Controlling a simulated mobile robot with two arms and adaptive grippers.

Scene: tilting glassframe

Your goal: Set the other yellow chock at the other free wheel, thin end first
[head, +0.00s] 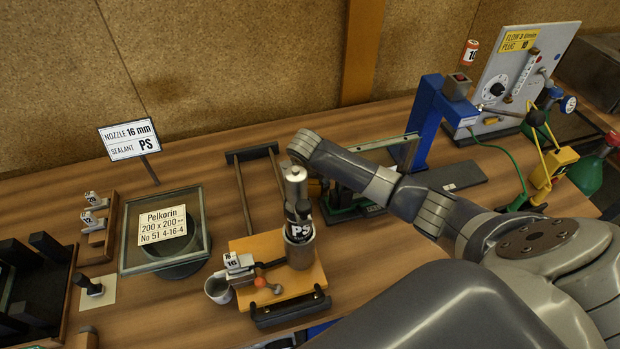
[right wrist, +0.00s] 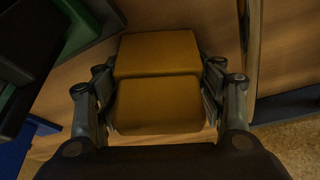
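A yellow chock (right wrist: 158,106) lies between the fingers of my right gripper (right wrist: 160,76) in the right wrist view. The finger pads sit against its two sides, so the gripper looks shut on it. Two yellow faces show, meeting at a crosswise edge; I cannot tell whether the chock touches the table. In the head view my right arm reaches left across the table, and the gripper is mostly hidden behind its wrist and a silver-topped PS cartridge. No wheel can be made out clearly. My left gripper is not in view.
The PS cartridge (head: 299,221) stands on an orange board (head: 318,269) close to my right wrist. A blue stand (head: 427,112) rises on the right. Glass labelled Pelkorin (head: 137,259) lies on the left. Open wood shows along the back.

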